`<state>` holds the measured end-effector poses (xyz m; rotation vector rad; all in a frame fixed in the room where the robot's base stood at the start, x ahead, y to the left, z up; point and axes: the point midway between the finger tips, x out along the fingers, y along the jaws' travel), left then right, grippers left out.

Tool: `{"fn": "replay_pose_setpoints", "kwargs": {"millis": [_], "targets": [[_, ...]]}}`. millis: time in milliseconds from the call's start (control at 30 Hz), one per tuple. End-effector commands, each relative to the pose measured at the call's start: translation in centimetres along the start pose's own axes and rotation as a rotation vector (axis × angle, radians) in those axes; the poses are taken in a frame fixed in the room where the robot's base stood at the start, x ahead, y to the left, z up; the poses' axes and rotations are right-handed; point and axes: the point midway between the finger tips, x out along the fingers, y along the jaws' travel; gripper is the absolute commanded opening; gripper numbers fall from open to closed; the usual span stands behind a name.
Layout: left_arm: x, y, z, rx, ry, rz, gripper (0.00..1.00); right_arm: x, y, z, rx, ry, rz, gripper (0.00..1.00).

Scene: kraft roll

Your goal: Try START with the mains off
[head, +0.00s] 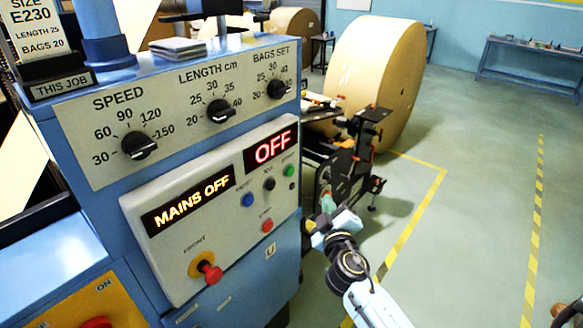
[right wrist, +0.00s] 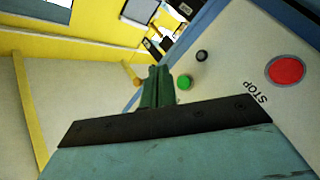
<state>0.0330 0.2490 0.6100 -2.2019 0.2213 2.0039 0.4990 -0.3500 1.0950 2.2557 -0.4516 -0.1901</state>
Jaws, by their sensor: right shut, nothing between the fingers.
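The control panel (head: 170,255) on the blue machine carries a lit sign (head: 188,202) reading MAINS OFF and a display (head: 270,147) reading OFF. The green button (head: 289,170) is at the panel's upper right, beside a black button (head: 269,184) and a blue button (head: 248,199). A red STOP button (head: 267,225) is below. A red knob on a yellow base (head: 207,270) is at lower left. My right gripper (head: 325,204) is shut and empty, right of the panel. In the right wrist view its fingertips (right wrist: 158,72) appear just left of the green button (right wrist: 184,82); contact cannot be told.
Above the panel are the SPEED dial (head: 138,146), LENGTH dial (head: 219,111) and BAGS SET dial (head: 279,89). A large kraft roll (head: 365,75) stands behind my right arm. Open floor with yellow-striped lines lies to the right.

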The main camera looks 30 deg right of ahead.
Motion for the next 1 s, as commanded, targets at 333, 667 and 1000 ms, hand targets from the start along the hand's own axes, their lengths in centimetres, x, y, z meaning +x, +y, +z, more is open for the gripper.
{"fn": "replay_pose_setpoints", "kwargs": {"millis": [333, 667, 1000], "targets": [[-0.4, 0.0, 0.1, 0.000, -0.003, 0.000, 0.00, 0.2, 2.6, -1.8, -0.007, 0.030, 0.058, 0.00], [-0.3, 0.0, 0.2, 0.000, -0.003, 0.000, 0.00, 0.8, 2.1, -2.1, -0.006, 0.030, 0.056, 0.00], [0.1, 0.0, 0.2, 0.000, -0.003, 0.000, 0.00, 4.0, -0.1, -4.5, -0.006, 0.030, 0.056, 0.00]]}}
